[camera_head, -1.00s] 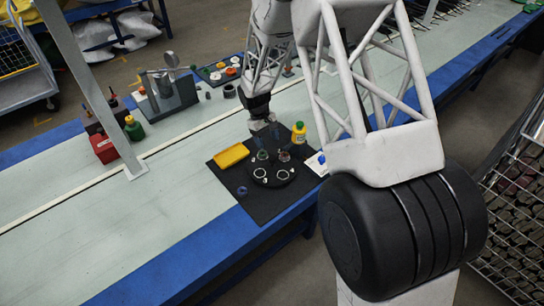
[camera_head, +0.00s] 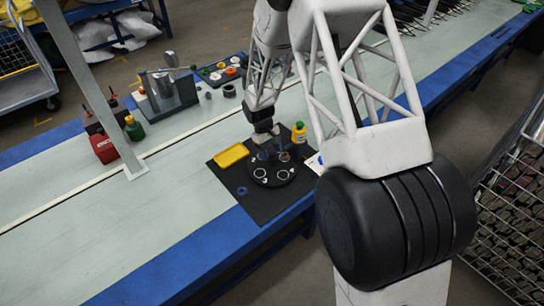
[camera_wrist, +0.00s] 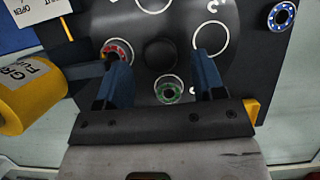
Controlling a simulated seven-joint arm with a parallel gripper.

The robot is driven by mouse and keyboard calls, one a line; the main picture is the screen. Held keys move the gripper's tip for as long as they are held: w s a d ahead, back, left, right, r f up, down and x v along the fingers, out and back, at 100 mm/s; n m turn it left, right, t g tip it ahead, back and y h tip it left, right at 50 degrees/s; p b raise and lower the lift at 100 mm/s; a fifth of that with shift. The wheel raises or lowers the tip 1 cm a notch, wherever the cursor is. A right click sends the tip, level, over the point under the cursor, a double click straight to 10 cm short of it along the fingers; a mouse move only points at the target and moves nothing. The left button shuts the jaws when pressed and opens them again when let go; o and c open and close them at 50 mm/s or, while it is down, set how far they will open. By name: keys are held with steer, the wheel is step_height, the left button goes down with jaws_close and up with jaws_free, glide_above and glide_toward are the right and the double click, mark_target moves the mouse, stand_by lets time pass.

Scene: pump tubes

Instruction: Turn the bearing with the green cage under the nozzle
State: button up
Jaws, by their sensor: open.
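A round black turntable (camera_head: 273,181) with white ring marks lies on a black mat. In the wrist view the bearing with the green cage (camera_wrist: 169,91) sits on the disc inside a white ring, low between my blue fingers. A red-caged bearing (camera_wrist: 117,50) sits on the disc by the left finger, partly hidden. A dark nozzle (camera_wrist: 86,69) reaches from the yellow bottle (camera_wrist: 28,88) toward the red-caged bearing. My gripper (camera_wrist: 157,64) is open and empty, its fingers on either side of the black central hub (camera_wrist: 160,53). Finger contact with the disc cannot be told.
A blue-caged bearing (camera_wrist: 282,16) lies on the mat off the disc; it also shows in the head view (camera_head: 242,191). A slanted grey post (camera_head: 105,110) stands further left.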

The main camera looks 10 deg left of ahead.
mark_target(273, 162)
steer(key=shift+x, duration=1.2)
jaws_close()
